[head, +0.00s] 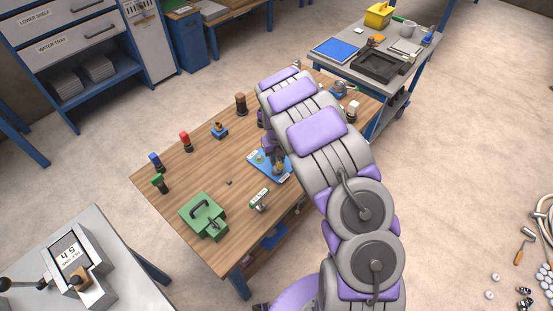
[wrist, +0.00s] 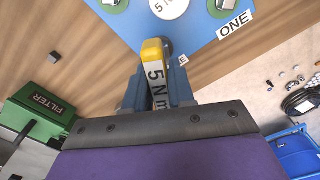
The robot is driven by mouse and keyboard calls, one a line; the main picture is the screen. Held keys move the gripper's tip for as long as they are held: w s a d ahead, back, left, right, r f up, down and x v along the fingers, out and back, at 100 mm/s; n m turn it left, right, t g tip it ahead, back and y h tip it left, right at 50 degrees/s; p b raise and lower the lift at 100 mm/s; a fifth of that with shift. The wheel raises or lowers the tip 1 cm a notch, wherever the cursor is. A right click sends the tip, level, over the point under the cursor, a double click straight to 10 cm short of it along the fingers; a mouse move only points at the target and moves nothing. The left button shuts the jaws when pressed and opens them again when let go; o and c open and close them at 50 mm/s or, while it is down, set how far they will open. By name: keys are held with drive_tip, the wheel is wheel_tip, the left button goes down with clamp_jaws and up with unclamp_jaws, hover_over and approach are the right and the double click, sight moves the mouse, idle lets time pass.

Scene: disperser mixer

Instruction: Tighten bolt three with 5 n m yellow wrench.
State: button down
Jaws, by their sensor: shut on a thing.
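In the wrist view, my gripper (wrist: 156,86) is shut on the yellow wrench (wrist: 152,50), whose white label reads "5 N m". The wrench's yellow end lies over the edge of a blue plate (wrist: 200,38), beside a dark round part. Whether the wrench is seated on a bolt cannot be told. A label ending in "E" (wrist: 183,61) is partly hidden by the wrench. Silver bolt heads on green discs (wrist: 222,6) show at the top edge near a label "ONE" (wrist: 235,25). In the head view, the blue plate (head: 257,160) is partly hidden by my arm.
A green filter box (head: 200,222) stands on the wooden table (head: 190,178), also in the wrist view. Several coloured upright items, including a red one (head: 185,139), line the far edge. A small white-labelled object (head: 260,198) sits near the front edge. A grey cart (head: 330,62) stands behind.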

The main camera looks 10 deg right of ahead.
drive_tip(key=c, duration=0.9)
unclamp_jaws()
drive_tip(key=shift+r+p, duration=0.65)
drive_tip(key=shift+r, duration=1.6)
